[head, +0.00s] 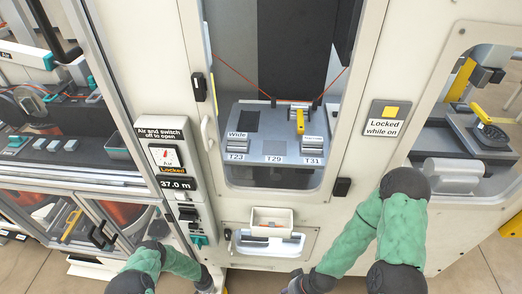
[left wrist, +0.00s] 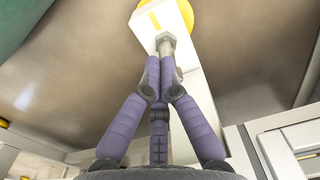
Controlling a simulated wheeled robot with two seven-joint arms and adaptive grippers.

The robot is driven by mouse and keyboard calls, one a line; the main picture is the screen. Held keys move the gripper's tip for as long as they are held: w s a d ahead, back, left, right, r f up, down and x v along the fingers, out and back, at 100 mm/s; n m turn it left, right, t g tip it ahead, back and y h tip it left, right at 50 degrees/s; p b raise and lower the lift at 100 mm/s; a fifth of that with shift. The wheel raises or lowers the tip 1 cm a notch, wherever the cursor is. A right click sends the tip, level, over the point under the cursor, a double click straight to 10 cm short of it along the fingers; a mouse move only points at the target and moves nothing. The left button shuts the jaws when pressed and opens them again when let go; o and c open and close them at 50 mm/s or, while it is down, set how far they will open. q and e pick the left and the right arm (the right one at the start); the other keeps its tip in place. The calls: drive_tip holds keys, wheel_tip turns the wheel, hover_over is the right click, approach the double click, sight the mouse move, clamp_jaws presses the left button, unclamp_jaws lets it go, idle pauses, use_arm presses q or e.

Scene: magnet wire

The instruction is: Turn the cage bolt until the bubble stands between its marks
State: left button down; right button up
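In the left wrist view, a grey bolt with a hex collar (left wrist: 166,42) stands on a white bracket with a yellow stripe; I take it to be the cage bolt. My left gripper (left wrist: 160,72) has its purple fingers drawn together at the bolt's near end. It looks shut on the shaft, though the fingers hide the contact. In the head view my left gripper (head: 205,283) is low, by the cabinet's foot, partly cut off by the lower edge. My right gripper (head: 293,287) is also at the lower edge, its fingers mostly out of view. I cannot make out a bubble or marks.
The white cabinet has a windowed bay with labelled slots on a grey deck (head: 265,178). A small white bin (head: 271,222) sits at its front. A switch panel (head: 165,157) is left of the window. A "Locked while on" sign (head: 384,125) is to the right. Tiled floor (head: 485,262) shows at lower right.

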use_arm(q)
drive_tip(key=shift+s+d+f, duration=0.1)
drive_tip(key=shift+d+f, duration=0.35)
drive_tip(key=shift+d, duration=0.15)
idle(0.3)
drive_tip(key=shift+s+p, duration=0.4)
drive_tip(key=shift+p, duration=0.05)
drive_tip(key=shift+r, duration=0.1)
drive_tip(key=r+p, duration=0.3)
drive_tip(key=r, duration=0.1)
drive_tip(key=r+p, duration=0.2)
drive_tip(key=shift+w+a+p, duration=0.1)
drive_tip(key=shift+a+p, duration=0.15)
drive_tip(key=shift+p, duration=0.05)
